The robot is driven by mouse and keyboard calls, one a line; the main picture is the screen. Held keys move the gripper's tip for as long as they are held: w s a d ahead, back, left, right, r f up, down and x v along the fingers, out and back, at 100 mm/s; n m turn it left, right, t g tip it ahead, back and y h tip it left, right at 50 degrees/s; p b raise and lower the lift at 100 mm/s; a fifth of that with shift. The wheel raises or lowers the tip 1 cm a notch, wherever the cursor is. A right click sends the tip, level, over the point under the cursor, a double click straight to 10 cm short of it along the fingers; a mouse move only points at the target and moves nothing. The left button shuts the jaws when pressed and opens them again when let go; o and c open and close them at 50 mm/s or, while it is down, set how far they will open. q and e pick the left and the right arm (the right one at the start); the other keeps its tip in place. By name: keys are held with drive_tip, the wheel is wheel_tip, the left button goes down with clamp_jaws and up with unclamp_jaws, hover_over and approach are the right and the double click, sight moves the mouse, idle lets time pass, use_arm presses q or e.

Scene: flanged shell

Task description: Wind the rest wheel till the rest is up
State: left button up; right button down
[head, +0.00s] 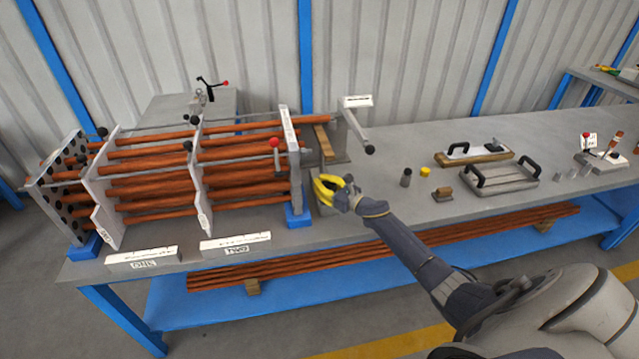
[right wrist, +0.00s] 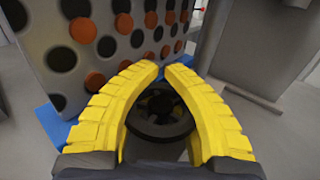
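My right gripper (head: 324,190) has yellow fingers and is low at the right end of the tube bundle, by the bench's front edge. In the right wrist view, a dark spoked handwheel (right wrist: 160,109) shows between its fingers (right wrist: 164,68). The fingers curve in on both sides with a small gap at the tips. I cannot tell whether they touch the rim. The gripper looks open. The wheel is hidden by the gripper in the head view. I cannot make out the rest or its height. My left gripper is not in view.
The drilled end plate (right wrist: 110,45), with orange tube ends, stands close beside the fingers. The tube bundle (head: 150,180) sits on blue supports. A crank bar (head: 356,130) juts out behind the gripper. Handled plates (head: 502,178) lie to the right.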

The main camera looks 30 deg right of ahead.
drive_tip(key=shift+d+r+h, duration=0.1)
drive_tip(key=shift+r+h, duration=0.05)
drive_tip(key=shift+h, duration=0.15)
drive_tip(key=m+h, duration=0.2)
drive_tip(key=h, duration=0.1)
drive_tip(key=d+m+h, duration=0.1)
drive_tip(key=m+h, duration=0.1)
drive_tip(key=h, duration=0.1)
drive_tip(key=m+h, duration=0.2)
drive_tip(key=h, duration=0.1)
drive_tip(key=shift+w+d+t, duration=0.15)
drive_tip(key=shift+d+t, duration=0.15)
drive_tip(key=m+g+h, duration=0.1)
drive_tip(key=m+h, duration=0.1)
drive_tip(key=d+m+h, duration=0.1)
drive_tip(key=h, duration=0.2)
drive_tip(key=shift+s+m+g, duration=0.2)
drive_tip(key=shift+m+g, duration=0.2)
drive_tip(key=shift+s+d+r+m+g+h, duration=0.1)
drive_tip(key=shift+d+m+g+h, duration=0.1)
drive_tip(key=shift+m+g+h, duration=0.5)
drive_tip(key=shift+s+d+f+m+g+h, duration=0.15)
drive_tip(key=shift+m+g+h, duration=0.4)
drive_tip(key=shift+h, duration=0.3)
drive_tip(key=shift+s+d+r+m+g+h, duration=0.1)
drive_tip(key=shift+d+r+m+g+h, duration=0.1)
drive_tip(key=shift+m+g+h, duration=0.45)
